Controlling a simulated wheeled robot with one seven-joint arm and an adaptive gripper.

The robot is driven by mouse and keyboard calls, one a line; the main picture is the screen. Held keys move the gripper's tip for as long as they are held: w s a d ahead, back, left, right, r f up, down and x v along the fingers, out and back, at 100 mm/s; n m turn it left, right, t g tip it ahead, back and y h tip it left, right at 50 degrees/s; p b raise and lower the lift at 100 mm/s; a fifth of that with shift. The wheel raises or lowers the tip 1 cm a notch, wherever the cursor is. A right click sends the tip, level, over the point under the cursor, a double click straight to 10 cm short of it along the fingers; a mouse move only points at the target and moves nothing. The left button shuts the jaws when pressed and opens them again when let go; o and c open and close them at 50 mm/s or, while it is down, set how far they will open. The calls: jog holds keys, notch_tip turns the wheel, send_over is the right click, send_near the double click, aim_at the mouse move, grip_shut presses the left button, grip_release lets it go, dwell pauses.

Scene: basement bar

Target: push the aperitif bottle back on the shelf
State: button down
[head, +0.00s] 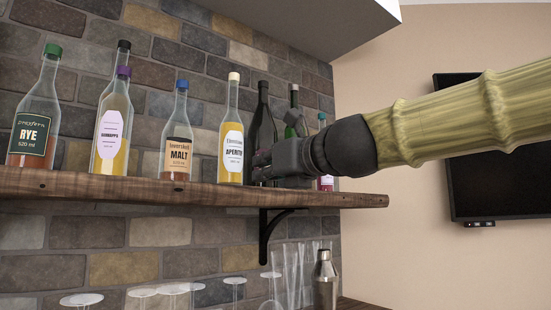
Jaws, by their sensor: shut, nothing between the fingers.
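The aperitif bottle (232,140) stands upright on the wooden shelf (130,188), close to its front edge. It has yellow liquid, a white label and a cream cap. My gripper (262,167) is shut and empty, just right of the aperitif bottle at the height of its lower body. A narrow gap seems to lie between the fingertips and the bottle, but I cannot tell for sure whether they touch. My gripper and wrist hide the lower parts of the bottles behind them.
Left of it stand a malt bottle (179,140), a purple-capped bottle (113,130) and a rye bottle (38,120). A dark bottle (263,120) and others stand behind my gripper. Glasses and a shaker (325,280) are below the shelf. A cabinet (330,25) hangs above.

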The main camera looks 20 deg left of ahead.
aim_at(237, 172)
jog(key=p+x, duration=0.3)
jog(key=x, duration=0.3)
jog(key=shift+a+r, duration=0.15)
jog(key=shift+a, duration=0.1)
jog(key=shift+s+a+r, duration=0.1)
jog(key=shift+a, duration=0.1)
jog(key=shift+w+a, duration=0.1)
jog(key=shift+w, duration=0.1)
